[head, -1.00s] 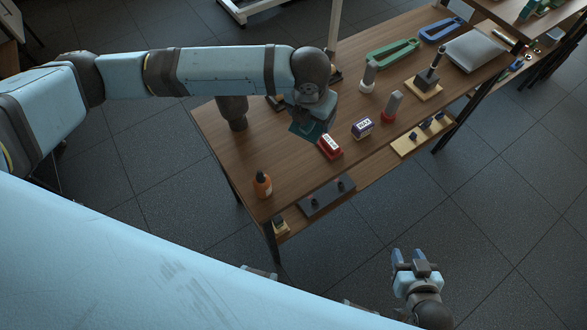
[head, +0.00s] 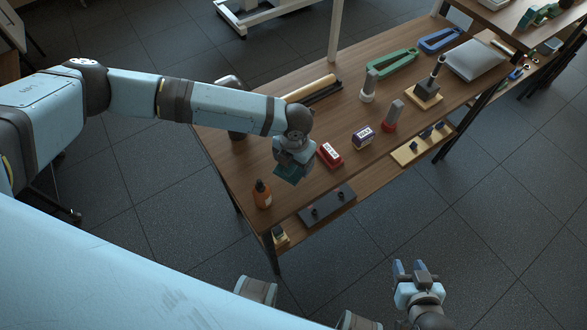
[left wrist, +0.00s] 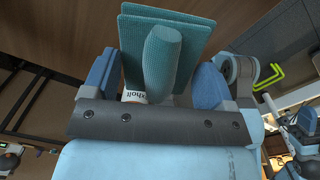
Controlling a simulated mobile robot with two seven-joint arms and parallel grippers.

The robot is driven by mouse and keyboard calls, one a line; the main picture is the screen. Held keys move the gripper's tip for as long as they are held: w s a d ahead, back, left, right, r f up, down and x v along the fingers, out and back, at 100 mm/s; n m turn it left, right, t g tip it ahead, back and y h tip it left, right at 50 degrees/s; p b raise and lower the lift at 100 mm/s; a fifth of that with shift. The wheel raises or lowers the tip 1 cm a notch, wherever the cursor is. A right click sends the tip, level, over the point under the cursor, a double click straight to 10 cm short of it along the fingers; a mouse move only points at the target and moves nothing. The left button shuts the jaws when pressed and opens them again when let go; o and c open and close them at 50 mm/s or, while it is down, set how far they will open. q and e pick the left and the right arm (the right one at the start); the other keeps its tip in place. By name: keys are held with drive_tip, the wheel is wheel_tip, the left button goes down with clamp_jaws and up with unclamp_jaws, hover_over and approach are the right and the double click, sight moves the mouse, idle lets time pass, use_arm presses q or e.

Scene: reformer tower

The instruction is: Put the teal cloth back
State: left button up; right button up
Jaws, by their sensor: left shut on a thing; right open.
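My left gripper (head: 291,162) is shut on the teal cloth (head: 288,178) above the near left part of the wooden workbench, between the orange bottle and the red box. In the left wrist view the cloth (left wrist: 196,42) stands as folded, ribbed sheets between the two blue fingers, with a thick fold facing the camera. A white label with dark letters shows at its base. Whether the cloth touches the bench is unclear. My right gripper (head: 411,272) is open and empty, over the floor in front of the bench.
On the bench (head: 236,170) stand the orange bottle (head: 262,195), red box (head: 330,156), purple-and-white box (head: 363,136), a dark cylinder (head: 236,130), two upright grey-topped tools and a beige roll (head: 310,88). Green and blue clamps lie farther back.

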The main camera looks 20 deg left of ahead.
sight(293, 171)
use_arm(q)
drive_tip(key=shift+f, duration=2.5)
drive_tip(key=o, duration=0.8)
drive_tip(key=shift+f, duration=0.1)
drive_tip(key=shift+c, duration=0.2)
wheel_tip(293, 171, up, 12)
drive_tip(key=shift+d+r, duration=0.15)
